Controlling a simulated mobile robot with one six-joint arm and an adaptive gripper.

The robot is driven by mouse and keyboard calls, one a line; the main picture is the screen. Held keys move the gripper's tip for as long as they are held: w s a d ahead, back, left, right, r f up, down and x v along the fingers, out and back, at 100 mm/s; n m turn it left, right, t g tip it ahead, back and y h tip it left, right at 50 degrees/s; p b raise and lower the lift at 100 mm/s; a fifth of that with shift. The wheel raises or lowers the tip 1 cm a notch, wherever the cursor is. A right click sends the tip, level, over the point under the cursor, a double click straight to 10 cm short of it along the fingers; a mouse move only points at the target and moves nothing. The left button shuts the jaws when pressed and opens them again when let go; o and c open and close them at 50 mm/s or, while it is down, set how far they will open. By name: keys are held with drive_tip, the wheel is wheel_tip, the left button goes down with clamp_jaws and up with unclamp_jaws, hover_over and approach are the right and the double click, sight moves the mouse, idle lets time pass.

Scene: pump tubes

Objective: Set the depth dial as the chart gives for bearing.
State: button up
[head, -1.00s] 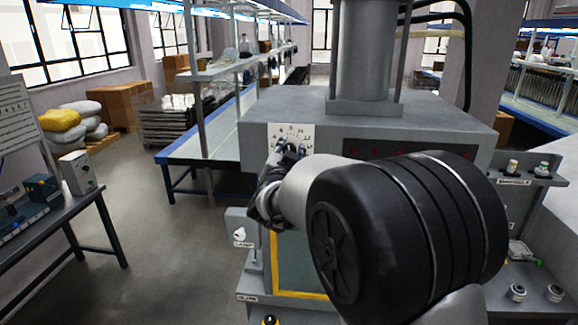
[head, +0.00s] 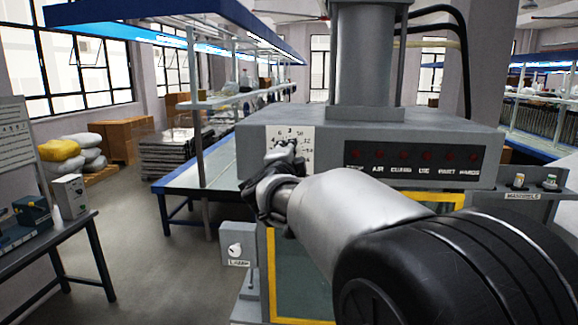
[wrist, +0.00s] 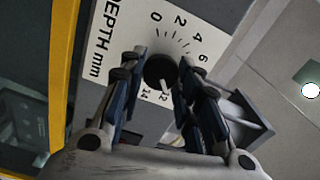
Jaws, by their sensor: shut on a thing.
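The depth dial is a round black knob (wrist: 159,70) with a white pointer, on a white plate (wrist: 190,18) marked "DEPTH mm". In the wrist view its pointer is toward the 12 mark, near 14; part of the scale is hidden by a finger. My gripper (wrist: 163,60) is shut on the dial, one finger on each side. In the head view the plate (head: 303,134) is on the grey press front, and my gripper (head: 283,158) covers the dial. A board with printed lines (head: 14,135), perhaps the chart, stands at the far left; its text is too small to read.
A row of red lamps (head: 403,155) is right of the plate. A small box with a white knob (head: 235,250) and a yellow-framed opening (head: 271,280) lie below. A dark bench (head: 60,240) stands at left, with clear floor between.

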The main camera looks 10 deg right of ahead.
drive_tip(key=shift+f+m+b, duration=0.15)
drive_tip(key=shift+m+b, duration=2.35)
drive_tip(key=shift+m, duration=1.4)
drive_tip(key=o, duration=1)
drive_tip(key=shift+o, duration=0.2)
drive_tip(key=shift+s, duration=0.1)
drive_tip(key=v, duration=1.2)
